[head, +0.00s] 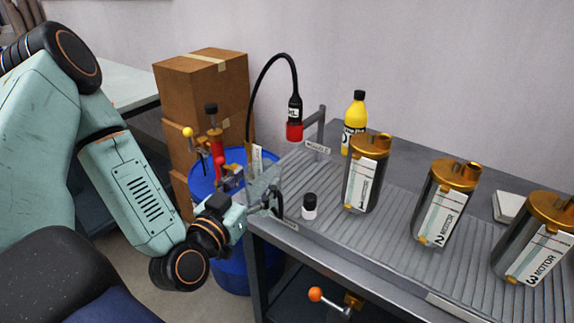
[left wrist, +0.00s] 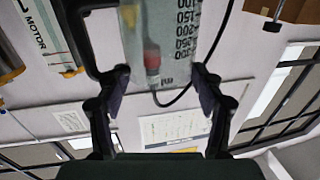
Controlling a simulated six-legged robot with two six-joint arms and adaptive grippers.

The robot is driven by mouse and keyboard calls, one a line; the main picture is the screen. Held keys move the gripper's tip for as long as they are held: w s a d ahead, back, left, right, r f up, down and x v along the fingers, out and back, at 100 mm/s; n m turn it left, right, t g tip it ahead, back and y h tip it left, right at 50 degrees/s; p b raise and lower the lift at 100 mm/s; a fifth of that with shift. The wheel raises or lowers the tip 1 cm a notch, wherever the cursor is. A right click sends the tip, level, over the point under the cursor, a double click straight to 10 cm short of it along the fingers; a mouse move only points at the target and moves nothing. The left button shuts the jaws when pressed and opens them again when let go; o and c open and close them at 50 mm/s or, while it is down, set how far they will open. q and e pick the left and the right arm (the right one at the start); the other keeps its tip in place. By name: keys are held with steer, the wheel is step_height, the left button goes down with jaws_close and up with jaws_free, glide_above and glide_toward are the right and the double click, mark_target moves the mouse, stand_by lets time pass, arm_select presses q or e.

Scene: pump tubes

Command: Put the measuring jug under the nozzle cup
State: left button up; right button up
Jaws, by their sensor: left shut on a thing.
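The measuring jug (left wrist: 185,30) is clear, with black volume marks, and fills the upper middle of the left wrist view. My left gripper (head: 270,201) is shut on it, with one finger on each side in the left wrist view (left wrist: 152,92). In the head view the jug is hard to make out beside the gripper at the table's left end. The red nozzle cup (head: 294,131) hangs from a black hose, above and to the right of the gripper. It also shows through the jug in the left wrist view (left wrist: 152,58). My right gripper is not in view.
A small white bottle with a black cap (head: 309,207) stands on the ribbed table (head: 385,228), just right of the gripper. Motor 1 (head: 363,180), other motors and a yellow bottle (head: 355,118) stand further right. A blue barrel (head: 231,270) is behind my arm.

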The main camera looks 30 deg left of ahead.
mark_target(271, 164)
arm_select(q)
steer(key=w, duration=0.3)
steer(key=w+b, duration=0.1)
steer(key=w, duration=0.1)
steer(key=w+b, duration=0.1)
steer(key=w, duration=0.2)
steer(key=shift+w+a, duration=0.3)
steer(key=shift+w, duration=0.05)
steer(key=shift+w+a+b, duration=0.2)
steer(key=shift+w+b, duration=0.1)
steer(key=shift+w, duration=0.3)
steer(key=w, duration=0.1)
steer(key=w+f+b, duration=0.1)
steer(key=w, duration=0.1)
steer(key=shift+w+f, duration=0.25)
steer(key=shift+w, duration=0.1)
steer(key=shift+a, duration=0.2)
